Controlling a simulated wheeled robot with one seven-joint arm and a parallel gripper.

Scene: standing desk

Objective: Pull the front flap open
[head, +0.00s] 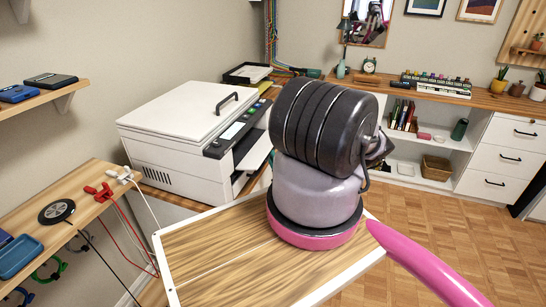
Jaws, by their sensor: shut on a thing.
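The white printer (185,130) stands at the left centre, with a dark handle on its closed lid and a dark control strip with a small screen along its right side. Below the strip, a dark opening and a pale panel (256,152) show at its front, partly covered by my arm. I cannot tell how far any flap there is open. My arm's large dark and grey links fill the middle of the view and hide what lies behind them. My gripper's fingers do not show; they are hidden behind the arm or out of frame.
A wooden side desk (95,185) with clips, cables and a round black disc lies at the left. A wall shelf (40,103) holds two small boxes. A long counter (480,98) with a keyboard and plants runs along the back. Parquet floor (440,220) is clear at the right.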

